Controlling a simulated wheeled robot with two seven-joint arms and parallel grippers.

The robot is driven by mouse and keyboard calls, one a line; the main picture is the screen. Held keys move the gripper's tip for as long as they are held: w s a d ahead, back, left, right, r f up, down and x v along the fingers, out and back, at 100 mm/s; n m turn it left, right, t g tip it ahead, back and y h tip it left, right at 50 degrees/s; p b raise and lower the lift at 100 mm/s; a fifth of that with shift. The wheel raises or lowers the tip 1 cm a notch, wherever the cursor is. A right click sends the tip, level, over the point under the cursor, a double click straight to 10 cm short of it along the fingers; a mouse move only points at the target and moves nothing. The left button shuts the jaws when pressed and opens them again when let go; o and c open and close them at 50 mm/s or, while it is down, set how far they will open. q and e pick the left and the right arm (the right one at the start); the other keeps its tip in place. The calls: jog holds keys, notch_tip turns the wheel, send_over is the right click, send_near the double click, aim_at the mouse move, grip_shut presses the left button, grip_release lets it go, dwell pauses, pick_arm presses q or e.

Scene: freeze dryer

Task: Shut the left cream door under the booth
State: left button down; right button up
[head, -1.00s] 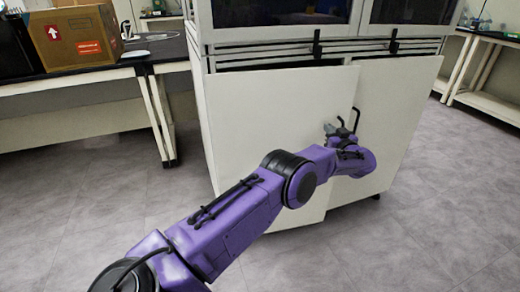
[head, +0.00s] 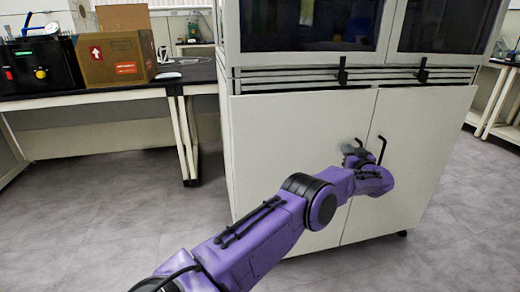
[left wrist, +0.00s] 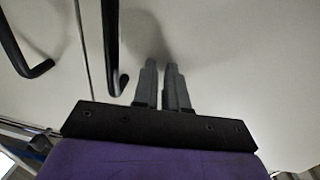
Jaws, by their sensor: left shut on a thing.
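The left cream door (head: 285,140) under the booth looks flush with the front, level with the right cream door (head: 415,140). My left gripper (head: 356,158) is at the left door's right side, beside its black handle (left wrist: 113,50). In the left wrist view its fingers (left wrist: 164,80) are together with a narrow gap, pointing at the cream panel. The handle is left of the fingers, and I see nothing between them. Whether the fingertips touch the panel is unclear. The right door's handle (left wrist: 35,68) is farther left. My right gripper is not in view.
The booth (head: 310,60) stands above the doors. A black-topped bench (head: 110,92) at the left carries a cardboard box (head: 115,58) and a dark machine (head: 35,68). Another bench (head: 490,105) stands at the right. The grey floor is clear in front.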

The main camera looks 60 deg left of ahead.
pick_arm(q)
jog(key=shift+a+r, duration=0.55)
jog(key=shift+r, duration=0.2)
jog(key=shift+d+r+p, duration=0.1)
jog(key=shift+d+p, duration=0.15)
jog(key=shift+p, duration=0.15)
jog(key=p+v, duration=0.2)
jog(key=p, duration=0.1)
jog(key=shift+d+f, duration=0.2)
jog(key=shift+d, duration=0.15)
jog(key=w+f+p+v, duration=0.1)
jog(key=v, duration=1)
jog(key=shift+d+f, duration=0.25)
jog(key=shift+d, duration=0.45)
